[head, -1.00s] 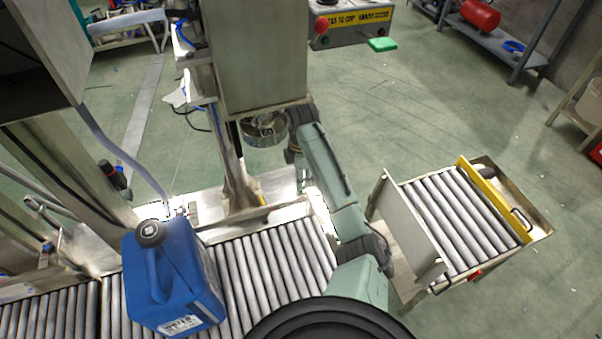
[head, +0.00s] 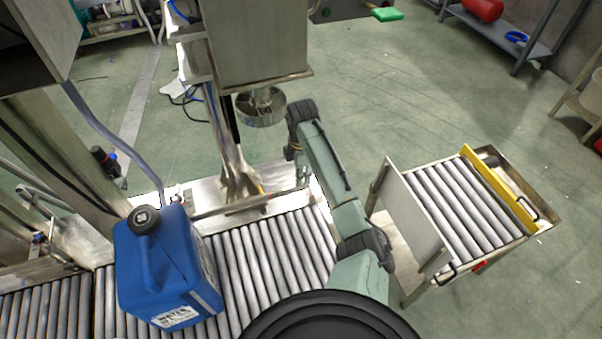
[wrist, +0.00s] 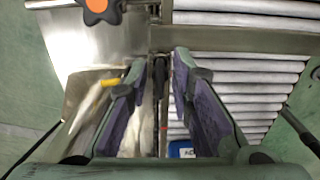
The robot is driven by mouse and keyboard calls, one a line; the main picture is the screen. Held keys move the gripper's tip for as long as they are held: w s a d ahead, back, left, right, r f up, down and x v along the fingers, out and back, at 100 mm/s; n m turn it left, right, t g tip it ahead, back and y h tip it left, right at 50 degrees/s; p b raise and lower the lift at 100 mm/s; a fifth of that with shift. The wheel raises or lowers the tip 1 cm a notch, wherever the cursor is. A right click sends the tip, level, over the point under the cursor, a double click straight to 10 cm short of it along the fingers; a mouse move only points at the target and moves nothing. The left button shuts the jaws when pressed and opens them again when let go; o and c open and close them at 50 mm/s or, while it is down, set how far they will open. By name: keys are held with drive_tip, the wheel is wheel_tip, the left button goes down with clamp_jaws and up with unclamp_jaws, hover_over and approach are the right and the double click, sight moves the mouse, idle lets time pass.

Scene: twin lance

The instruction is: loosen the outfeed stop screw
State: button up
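A blue jug (head: 165,268) stands on the rollers at left. A metal nozzle head (head: 262,108) hangs from a machine column near my arm. A roller cart (head: 462,212) with a yellow bar stands at right. Open floor (head: 400,100) lies behind it.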

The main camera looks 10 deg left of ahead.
clamp_jaws()
drive_tip(key=n, duration=0.4)
drive_tip(key=shift+n, duration=0.3)
drive_tip(key=n+b, duration=0.1)
drive_tip(key=n, duration=0.3)
drive_tip(key=shift+d+f+n, duration=0.1)
drive_tip(key=shift+n, duration=0.3)
drive_tip(key=n+b, duration=0.1)
drive_tip(key=n, duration=0.2)
drive_tip(key=shift+n, duration=0.4)
